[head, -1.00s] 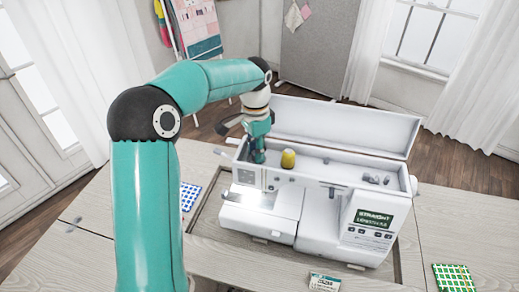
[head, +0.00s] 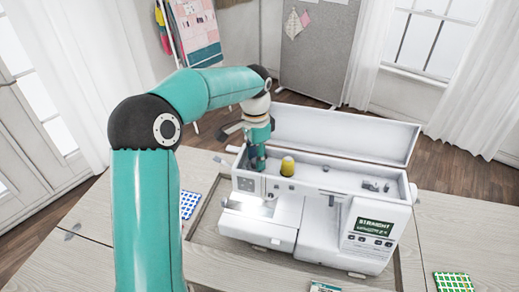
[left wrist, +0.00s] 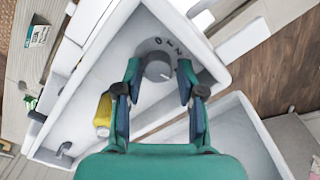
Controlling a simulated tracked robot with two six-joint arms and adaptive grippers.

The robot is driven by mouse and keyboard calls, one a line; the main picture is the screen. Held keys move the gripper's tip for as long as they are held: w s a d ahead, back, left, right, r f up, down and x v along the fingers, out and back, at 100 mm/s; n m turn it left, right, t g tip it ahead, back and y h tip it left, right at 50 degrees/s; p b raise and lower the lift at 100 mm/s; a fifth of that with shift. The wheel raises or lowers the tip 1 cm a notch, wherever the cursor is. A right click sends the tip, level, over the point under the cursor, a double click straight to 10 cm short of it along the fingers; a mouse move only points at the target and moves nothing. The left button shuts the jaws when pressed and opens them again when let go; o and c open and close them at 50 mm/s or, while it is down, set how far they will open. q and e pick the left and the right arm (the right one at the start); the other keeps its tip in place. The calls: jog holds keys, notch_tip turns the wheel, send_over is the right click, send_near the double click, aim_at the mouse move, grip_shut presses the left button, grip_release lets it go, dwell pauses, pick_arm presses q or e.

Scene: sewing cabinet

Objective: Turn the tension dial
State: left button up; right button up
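The tension dial is a small grey round knob (left wrist: 158,68) with a pale pointer line and dark numbers beside it, in the left wrist view. It sits in the open top of the white sewing machine (head: 322,212). My left gripper (left wrist: 159,72) is open, with one fingertip on each side of the dial. Gaps show between the fingers and the knob. In the head view my left gripper (head: 257,160) points down into the left end of the machine's top, and it hides the dial there. My right gripper is not in view.
A yellow thread spool (head: 288,167) stands close to the right of my gripper. The raised lid (head: 345,135) stands behind. The machine's screen (head: 374,227) reads STRAIGHT. A blue checked cloth (head: 190,203) and a green one (head: 453,284) lie on the table.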

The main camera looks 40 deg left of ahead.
pick_arm(q)
notch_tip(320, 180, up, 12)
dwell(0.5)
jog(key=shift+w+f, duration=0.1)
